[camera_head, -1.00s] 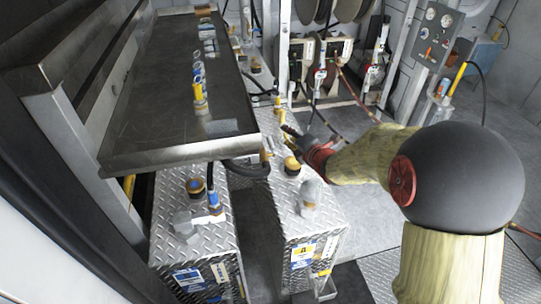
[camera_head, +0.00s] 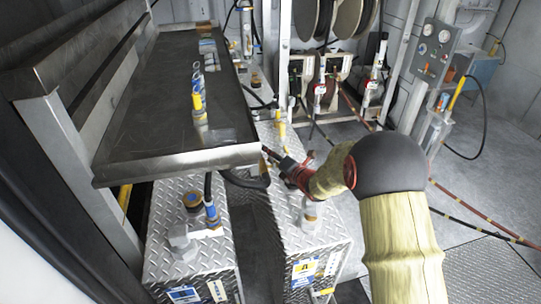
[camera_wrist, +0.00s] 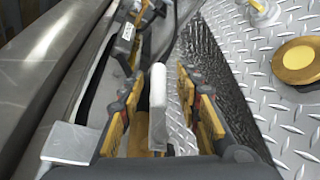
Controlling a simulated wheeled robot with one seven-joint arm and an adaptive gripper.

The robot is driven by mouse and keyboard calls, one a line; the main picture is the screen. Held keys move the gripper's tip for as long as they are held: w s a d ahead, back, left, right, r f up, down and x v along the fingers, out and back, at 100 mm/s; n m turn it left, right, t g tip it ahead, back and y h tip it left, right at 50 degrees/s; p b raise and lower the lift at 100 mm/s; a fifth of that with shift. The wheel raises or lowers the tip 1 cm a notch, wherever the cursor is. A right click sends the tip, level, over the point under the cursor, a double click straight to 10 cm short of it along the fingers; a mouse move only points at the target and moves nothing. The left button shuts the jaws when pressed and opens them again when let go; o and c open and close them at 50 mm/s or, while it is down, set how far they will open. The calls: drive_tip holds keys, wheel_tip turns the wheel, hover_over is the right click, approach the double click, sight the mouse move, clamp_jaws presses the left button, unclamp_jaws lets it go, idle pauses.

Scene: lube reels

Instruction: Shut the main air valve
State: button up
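My gripper (camera_wrist: 162,112) fills the lower middle of the wrist view. Its two yellow-padded fingers stand apart. A pale grey, upright lever-like piece (camera_wrist: 157,95) shows between them, with gaps at its sides; I cannot tell whether it is the main air valve's handle. In the head view my gripper (camera_head: 270,154) is small and dark, beside the right front corner of the metal tray (camera_head: 180,161). The finger tips are hard to make out there, and no part is clearly recognisable as the main air valve.
Diamond-plate tanks (camera_head: 290,235) with caps and fittings stand below the tray. A black hose (camera_head: 245,180) bends close to my gripper. Hose reels (camera_head: 345,20) and a gauge panel (camera_head: 437,48) are at the back. Open floor with loose hoses lies at the right.

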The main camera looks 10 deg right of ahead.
drive_tip(key=shift+w, duration=0.15)
drive_tip(key=shift+c, duration=0.9)
clamp_jaws()
